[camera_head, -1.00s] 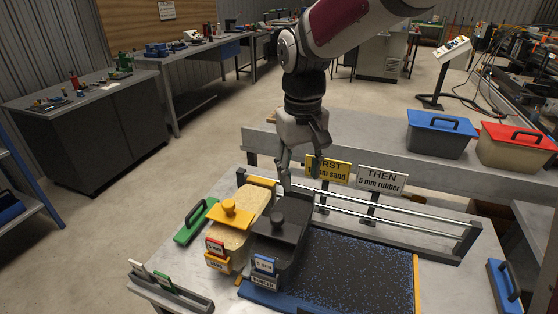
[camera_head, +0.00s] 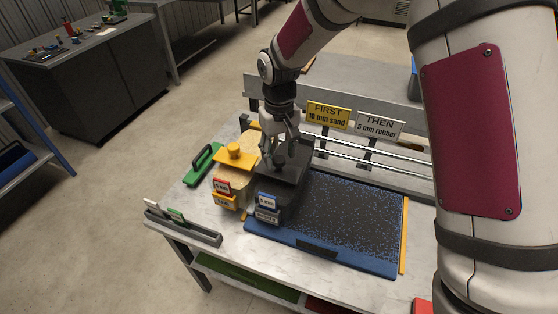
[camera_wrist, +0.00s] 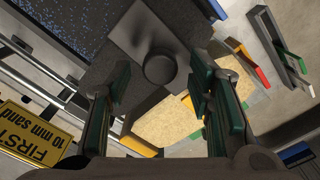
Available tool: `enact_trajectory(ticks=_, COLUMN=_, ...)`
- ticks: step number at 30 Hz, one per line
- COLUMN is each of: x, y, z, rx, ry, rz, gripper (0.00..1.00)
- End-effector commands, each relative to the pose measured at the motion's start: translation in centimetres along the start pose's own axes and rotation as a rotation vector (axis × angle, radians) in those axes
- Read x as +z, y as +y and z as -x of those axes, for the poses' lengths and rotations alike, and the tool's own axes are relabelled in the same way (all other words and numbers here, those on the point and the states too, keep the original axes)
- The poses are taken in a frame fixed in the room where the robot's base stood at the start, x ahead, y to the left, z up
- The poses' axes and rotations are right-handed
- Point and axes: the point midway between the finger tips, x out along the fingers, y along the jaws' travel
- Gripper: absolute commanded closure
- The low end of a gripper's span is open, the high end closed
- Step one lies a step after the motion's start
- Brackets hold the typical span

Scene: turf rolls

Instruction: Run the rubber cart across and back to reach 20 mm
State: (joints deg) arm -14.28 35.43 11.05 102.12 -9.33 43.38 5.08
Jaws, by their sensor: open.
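The black rubber cart (camera_head: 290,190) stands at the left end of the dark, blue-flecked turf mat (camera_head: 350,208), beside the sand cart. Its round black knob (camera_wrist: 160,68) shows in the wrist view, ahead of and between my fingers. My gripper (camera_head: 279,160) is open above the rubber cart, pointing down; in the wrist view its two green-padded fingers (camera_wrist: 158,100) are spread with nothing between the pads. The sand cart (camera_head: 234,172), with a yellow knob, stands just left of the rubber cart. In the head view my gripper hides the rubber cart's knob.
Signs read "FIRST 10 mm sand" (camera_head: 328,115) and "THEN 5 mm rubber" (camera_head: 378,126) behind the mat. Metal rails (camera_head: 375,158) run along its back. My arm covers the right side.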

Motion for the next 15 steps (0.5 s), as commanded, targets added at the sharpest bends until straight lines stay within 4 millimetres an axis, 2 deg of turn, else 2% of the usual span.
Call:
enact_trajectory(ticks=6, x=0.1, y=-0.1, z=-2.7, rx=-0.001, ry=-0.001, rz=0.0, gripper=0.53)
enact_trajectory(ticks=15, x=0.0, y=0.0, z=-3.5, rx=0.0, ry=0.001, rz=0.0, gripper=0.53)
